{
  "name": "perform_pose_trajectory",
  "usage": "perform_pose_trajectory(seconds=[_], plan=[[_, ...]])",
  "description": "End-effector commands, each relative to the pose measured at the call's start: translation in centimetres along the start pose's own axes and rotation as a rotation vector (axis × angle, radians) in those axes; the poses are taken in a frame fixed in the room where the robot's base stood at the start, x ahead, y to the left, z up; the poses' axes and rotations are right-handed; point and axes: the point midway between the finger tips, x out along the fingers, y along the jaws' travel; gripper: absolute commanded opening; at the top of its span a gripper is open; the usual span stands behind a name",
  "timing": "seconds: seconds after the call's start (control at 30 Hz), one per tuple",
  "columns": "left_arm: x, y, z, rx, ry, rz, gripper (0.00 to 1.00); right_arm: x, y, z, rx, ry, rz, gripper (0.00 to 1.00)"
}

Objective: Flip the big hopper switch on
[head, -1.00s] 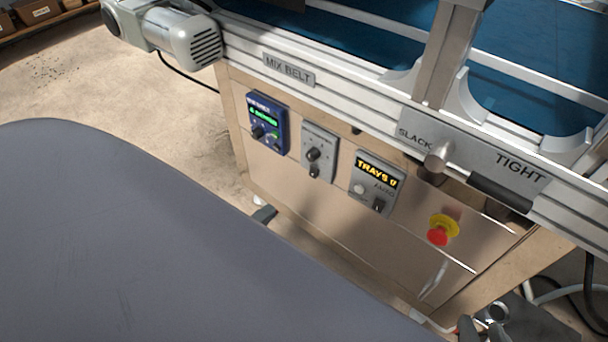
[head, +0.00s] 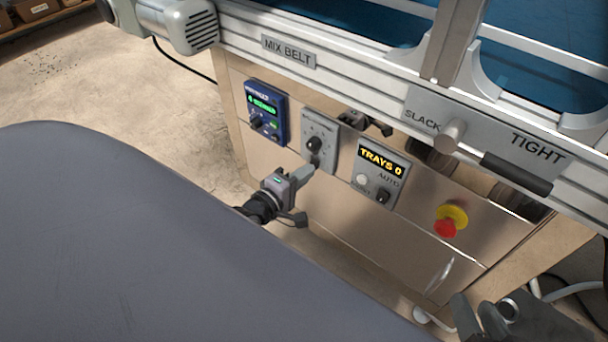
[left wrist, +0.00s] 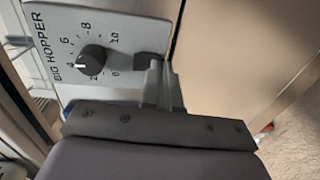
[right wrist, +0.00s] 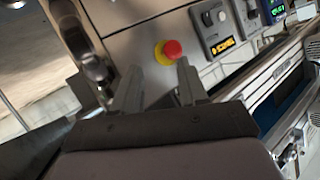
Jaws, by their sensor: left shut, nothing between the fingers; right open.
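The big hopper panel (head: 331,126) is a small grey plate on the cabinet front. In the left wrist view it reads BIG HOPPER (left wrist: 105,20) and carries a black dial (left wrist: 92,60) and a dark switch (left wrist: 148,60) beside the dial. In the head view the switch is largely hidden by my left gripper (head: 314,166). My left gripper is shut and empty, its fingertips (left wrist: 155,72) at the switch, seemingly touching it. I cannot tell the switch's position. My right gripper (head: 484,306) is open and empty at the lower right; it also shows in the right wrist view (right wrist: 157,82).
A red emergency stop (head: 446,227) on a yellow base is further right. The belt rail (head: 350,75) runs above. A grey surface fills the lower left.

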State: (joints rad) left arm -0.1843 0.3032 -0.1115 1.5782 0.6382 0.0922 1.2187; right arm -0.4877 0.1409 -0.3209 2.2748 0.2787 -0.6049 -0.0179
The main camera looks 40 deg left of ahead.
Motion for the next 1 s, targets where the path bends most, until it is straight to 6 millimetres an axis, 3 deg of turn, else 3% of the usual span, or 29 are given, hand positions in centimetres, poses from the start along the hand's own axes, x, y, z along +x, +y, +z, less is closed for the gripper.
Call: perform_pose_trajectory(seconds=[0.33,0.5,1.0], plan=[[0.1,0.0,0.0,0.000,0.000,0.001,0.00,-0.1,-0.1,-0.2,0.001,0.006,-0.004,0.43],[0.5,-0.5,0.0,0.001,0.000,0.035,0.00,0.4,0.2,1.0,-0.002,0.011,-0.005,0.43],[0.5,0.0,0.2,-0.001,0.000,0.038,0.00,0.5,-0.8,0.1,0.036,0.012,-0.043,0.43]])
